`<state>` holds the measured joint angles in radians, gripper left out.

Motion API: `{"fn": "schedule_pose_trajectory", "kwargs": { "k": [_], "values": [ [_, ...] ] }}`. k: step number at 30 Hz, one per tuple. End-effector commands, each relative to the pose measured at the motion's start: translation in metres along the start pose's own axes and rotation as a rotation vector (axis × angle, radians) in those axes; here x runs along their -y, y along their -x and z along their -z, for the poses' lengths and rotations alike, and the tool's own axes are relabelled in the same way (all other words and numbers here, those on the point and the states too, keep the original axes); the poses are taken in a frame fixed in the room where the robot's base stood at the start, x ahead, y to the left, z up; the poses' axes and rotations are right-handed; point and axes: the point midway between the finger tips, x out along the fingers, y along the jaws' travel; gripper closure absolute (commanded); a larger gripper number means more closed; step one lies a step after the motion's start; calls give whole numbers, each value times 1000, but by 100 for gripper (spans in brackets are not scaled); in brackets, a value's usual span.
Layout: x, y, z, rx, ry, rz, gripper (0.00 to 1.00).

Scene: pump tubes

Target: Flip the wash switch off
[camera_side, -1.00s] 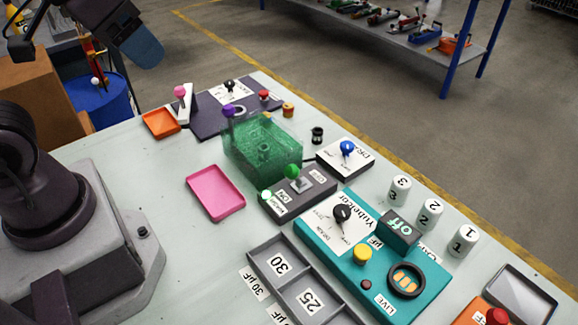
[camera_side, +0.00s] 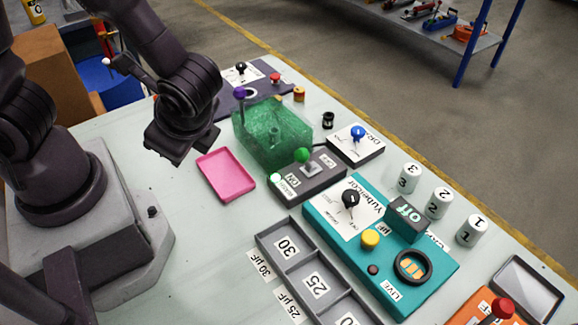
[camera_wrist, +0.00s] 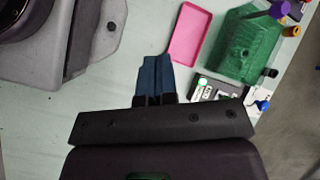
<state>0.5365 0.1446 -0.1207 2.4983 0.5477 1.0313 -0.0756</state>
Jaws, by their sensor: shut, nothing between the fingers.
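A dark grey switch box (camera_side: 308,183) stands mid-table in the side view. Its lever has a green knob (camera_side: 303,155), and a green light (camera_side: 276,178) glows at its left corner. Its small labels are hard to read, so I cannot confirm it is the wash switch. It also shows in the wrist view (camera_wrist: 213,88), right of my fingers and partly hidden by the gripper body. My gripper (camera_wrist: 154,72) has blue fingers, shut and empty. In the side view my wrist hangs left of the box, above the table, apart from it; the fingertips are hidden there.
A pink tray (camera_side: 226,174) and a translucent green tank (camera_side: 270,130) are close to the box. A white-topped switch with a blue knob (camera_side: 357,131) stands behind it. A teal panel (camera_side: 325,222) and a grey compartment tray (camera_side: 270,241) are in front.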

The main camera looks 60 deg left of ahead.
Motion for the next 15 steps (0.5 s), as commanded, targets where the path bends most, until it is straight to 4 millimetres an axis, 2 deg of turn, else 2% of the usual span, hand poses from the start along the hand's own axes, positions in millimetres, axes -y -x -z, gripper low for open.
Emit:
{"fn": "schedule_pose_trajectory", "kwargs": {
  "k": [3,8,15],
  "values": [
    [-5,-16,9,126,-215,142,100],
    [-8,-32,26,251,-491,361,100],
    [-20,-49,72,323,-911,743,100]
  ]
}}
